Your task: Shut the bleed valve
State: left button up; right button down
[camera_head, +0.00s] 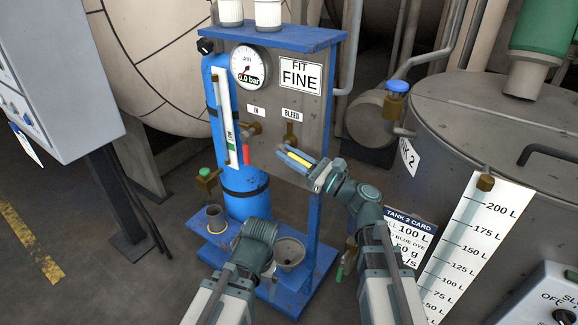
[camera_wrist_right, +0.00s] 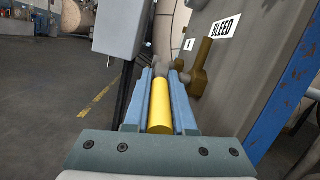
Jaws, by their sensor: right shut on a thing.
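The bleed valve has a brass body (camera_head: 291,136) on the grey panel under the BLEED label (camera_head: 292,114). Its yellow handle (camera_head: 299,158) sticks out from the panel. My right gripper (camera_head: 296,160) is shut on the yellow handle, one finger on each side. In the right wrist view the yellow handle (camera_wrist_right: 160,106) lies lengthwise between the blue-grey fingers. The brass body (camera_wrist_right: 203,68) stands just beyond them, to the right. My left arm comes in at the bottom, in front of the stand; its fingers do not show.
The IN valve (camera_head: 248,131) with a red handle (camera_head: 246,155) sits close left of the bleed valve. A gauge (camera_head: 250,66) above reads 0.0 bar. A blue cylinder (camera_head: 243,180) stands at left. Tank 2 (camera_head: 470,120) fills the right side.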

jog(key=f+t+y+b, duration=0.1)
jog(key=y+b, duration=0.1)
jog(key=b, duration=0.2)
jog(key=shift+w+a+f+t+b, duration=0.1)
jog(key=shift+a+f+t+b, duration=0.1)
jog(key=shift+t+b, duration=0.15)
jog(key=shift+r+t+y+b, duration=0.3)
jog(key=shift+y+b, duration=0.4)
jog(key=shift+b, duration=0.55)
jog(key=shift+f, duration=0.1)
jog(key=c, duration=0.8)
grip_release()
jog(key=shift+o, duration=0.2)
